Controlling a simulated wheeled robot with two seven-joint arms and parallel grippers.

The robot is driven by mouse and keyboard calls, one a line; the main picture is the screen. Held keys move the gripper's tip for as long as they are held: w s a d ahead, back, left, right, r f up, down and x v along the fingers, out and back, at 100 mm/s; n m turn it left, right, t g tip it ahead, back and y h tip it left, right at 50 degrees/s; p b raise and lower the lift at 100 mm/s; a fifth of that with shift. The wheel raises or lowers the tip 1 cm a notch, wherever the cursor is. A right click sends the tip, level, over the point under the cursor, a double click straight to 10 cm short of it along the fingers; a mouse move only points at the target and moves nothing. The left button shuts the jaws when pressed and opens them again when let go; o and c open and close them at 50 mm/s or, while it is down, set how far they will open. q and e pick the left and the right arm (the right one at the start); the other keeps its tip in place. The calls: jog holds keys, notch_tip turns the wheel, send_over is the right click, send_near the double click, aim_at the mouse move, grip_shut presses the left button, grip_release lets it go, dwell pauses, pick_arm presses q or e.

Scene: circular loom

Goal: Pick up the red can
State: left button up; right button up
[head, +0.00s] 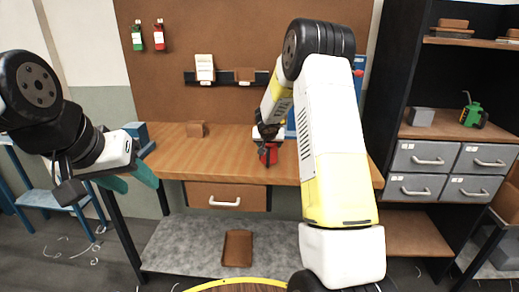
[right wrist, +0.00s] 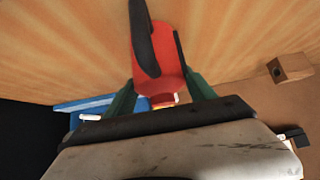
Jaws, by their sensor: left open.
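The red can (head: 268,154) stands on the wooden workbench (head: 225,148), partly hidden by my right gripper (head: 267,138). It fills the upper middle of the right wrist view, where its red body (right wrist: 172,66) has a long black part along it. The two green fingers of my right gripper (right wrist: 162,80) lie on either side of the can, close to or touching it; I cannot tell whether they grip it. My left gripper (head: 128,178) is open and empty, off the bench's left front edge, far from the can.
A blue object (head: 291,122) shows behind my right arm. The bench's middle is clear.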

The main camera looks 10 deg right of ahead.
jog(key=c, duration=1)
jog(key=shift+r, duration=0.2)
jog(key=shift+r, duration=1.05)
jog(key=shift+s+a+r, duration=0.1)
jog(key=shift+s+r, duration=0.2)
jog(key=shift+r, duration=0.35)
jog(key=s, duration=0.5)
jog(key=s+a+r, duration=0.1)
jog(key=s, duration=0.4)
jog(key=s+a, duration=0.1)
jog(key=s, duration=0.4)
jog(key=shift+s+a+r, duration=0.1)
jog(key=shift+a+r, duration=0.05)
jog(key=shift+a, duration=0.05)
